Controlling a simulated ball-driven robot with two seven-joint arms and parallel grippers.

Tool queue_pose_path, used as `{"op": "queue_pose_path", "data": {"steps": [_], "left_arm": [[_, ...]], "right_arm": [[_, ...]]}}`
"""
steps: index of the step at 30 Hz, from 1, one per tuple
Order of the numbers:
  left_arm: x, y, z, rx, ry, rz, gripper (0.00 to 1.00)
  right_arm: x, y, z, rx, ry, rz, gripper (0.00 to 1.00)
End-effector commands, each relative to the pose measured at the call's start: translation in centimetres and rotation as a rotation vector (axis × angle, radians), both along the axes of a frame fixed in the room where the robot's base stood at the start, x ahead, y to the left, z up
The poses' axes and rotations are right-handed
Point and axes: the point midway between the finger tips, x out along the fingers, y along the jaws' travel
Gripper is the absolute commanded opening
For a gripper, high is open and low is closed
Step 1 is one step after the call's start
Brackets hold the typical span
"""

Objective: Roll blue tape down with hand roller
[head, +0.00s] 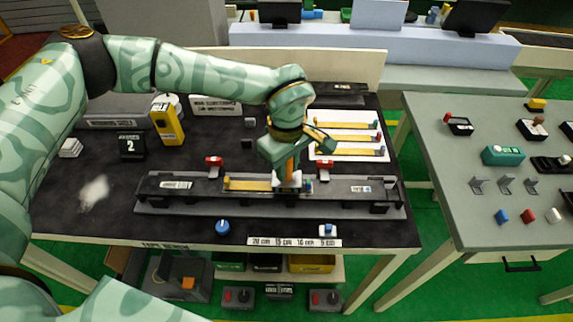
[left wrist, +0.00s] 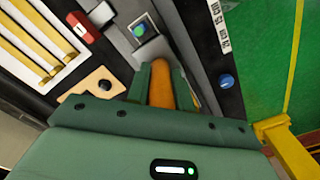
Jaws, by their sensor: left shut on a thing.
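My left gripper (head: 288,153) points down over the long grey fixture (head: 180,204) and is shut on the orange handle of the hand roller (head: 290,165). The orange handle also shows between the fingers in the left wrist view (left wrist: 162,88). The white lower part of the roller is at the fixture, at the right end of a yellow strip (head: 247,184). I cannot tell whether it touches. A small blue and green patch (head: 309,187) is just right of the roller; whether it is the blue tape is unclear. My right gripper is out of view.
Two red clamps (head: 214,161) (head: 325,164) stand behind the fixture. A white board with yellow strips (head: 346,125) lies at the back right. The dark bench (head: 75,195) is mostly bare at left.

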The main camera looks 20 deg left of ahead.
Motion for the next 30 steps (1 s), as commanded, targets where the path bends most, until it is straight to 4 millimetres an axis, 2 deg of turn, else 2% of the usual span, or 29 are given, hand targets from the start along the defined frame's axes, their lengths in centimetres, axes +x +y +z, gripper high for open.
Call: {"op": "queue_pose_path", "data": {"steps": [30], "left_arm": [[-1.2, 3.7, -0.3, 0.004, 0.006, 0.000, 0.00]], "right_arm": [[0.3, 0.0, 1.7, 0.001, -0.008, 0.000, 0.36]]}}
